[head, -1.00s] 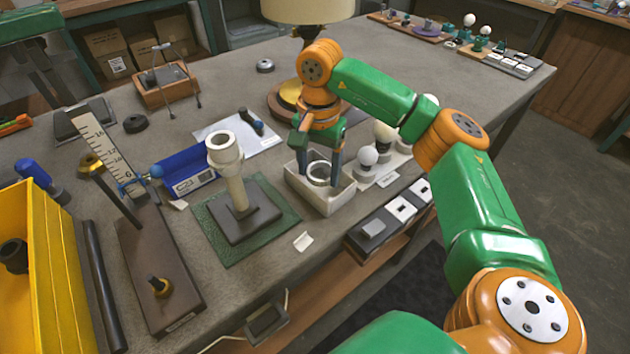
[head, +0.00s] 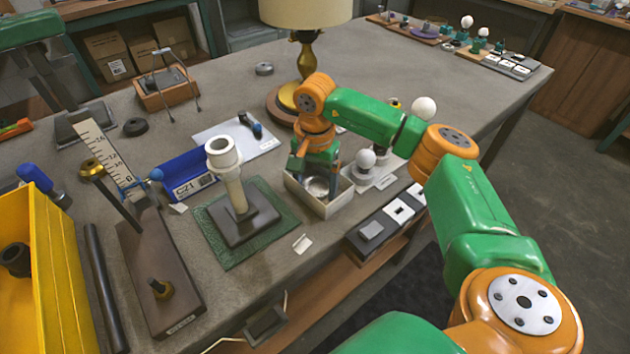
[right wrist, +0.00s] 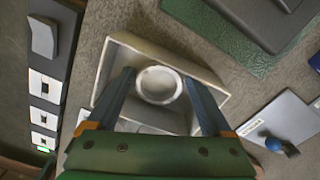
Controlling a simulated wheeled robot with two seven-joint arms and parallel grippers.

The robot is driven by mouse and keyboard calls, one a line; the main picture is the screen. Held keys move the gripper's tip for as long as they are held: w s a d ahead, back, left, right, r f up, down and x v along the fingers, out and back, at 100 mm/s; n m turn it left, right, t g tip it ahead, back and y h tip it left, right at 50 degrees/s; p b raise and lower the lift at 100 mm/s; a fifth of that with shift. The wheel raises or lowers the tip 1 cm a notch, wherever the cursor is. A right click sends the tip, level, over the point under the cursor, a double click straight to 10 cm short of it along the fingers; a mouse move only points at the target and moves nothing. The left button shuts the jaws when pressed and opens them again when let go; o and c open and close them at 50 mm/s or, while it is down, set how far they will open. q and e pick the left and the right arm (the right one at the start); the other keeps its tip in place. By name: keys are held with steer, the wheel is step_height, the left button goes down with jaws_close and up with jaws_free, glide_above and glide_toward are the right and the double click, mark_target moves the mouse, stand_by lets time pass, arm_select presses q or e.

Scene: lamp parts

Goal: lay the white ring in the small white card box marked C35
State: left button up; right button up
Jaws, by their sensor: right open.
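The white ring (head: 318,187) lies inside a small white open box (head: 326,211) at the front edge of the bench. In the right wrist view the ring (right wrist: 160,85) looks flat, within the walls of the box (right wrist: 112,62). My right gripper (right wrist: 162,80) is open, with its two fingers reaching down into the box on either side of the ring. A gap shows between each finger and the ring. In the head view my right gripper (head: 316,178) partly hides the box's back. I cannot read a C35 mark on the box. My left gripper is not in view.
A pale post (head: 232,185) on a dark base stands on a green mat left of the box. A blue bin (head: 186,178) is behind the mat. A brass lamp (head: 307,62) stands behind.

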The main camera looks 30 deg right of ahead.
step_height(320, 180, up, 12)
steer(key=shift+r+p, duration=0.25)
steer(key=shift+p, duration=0.1)
